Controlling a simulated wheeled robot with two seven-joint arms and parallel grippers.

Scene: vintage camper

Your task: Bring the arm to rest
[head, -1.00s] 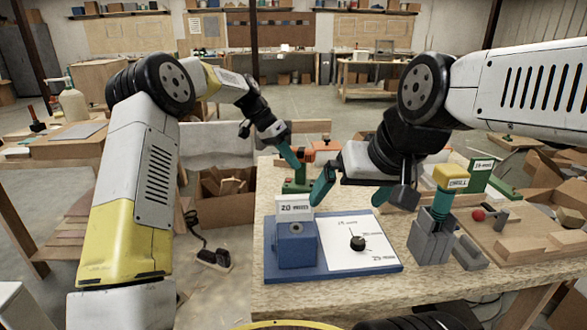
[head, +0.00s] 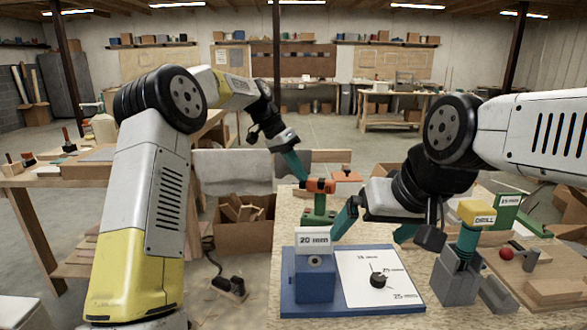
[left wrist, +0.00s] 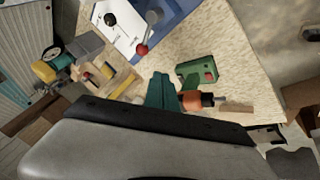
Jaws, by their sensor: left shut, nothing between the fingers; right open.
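My left gripper (head: 296,165) has its teal fingers together with nothing between them. Its tip is close to an orange part on a green stand (head: 319,209), and I cannot tell whether they touch. The left wrist view shows my left gripper (left wrist: 160,92) beside the green and orange tool (left wrist: 193,80). My right gripper (head: 375,222) is open, its teal fingers spread above the bench behind the blue fixture. No object shows between those fingers.
The blue fixture (head: 290,300) carries a grey-blue block (head: 315,279), a "20 mm" sign (head: 313,241) and a black knob (head: 378,280). A yellow-topped drill piece (head: 477,213) stands in a grey holder (head: 455,277) at right. A cardboard box (head: 232,236) stands left of the bench.

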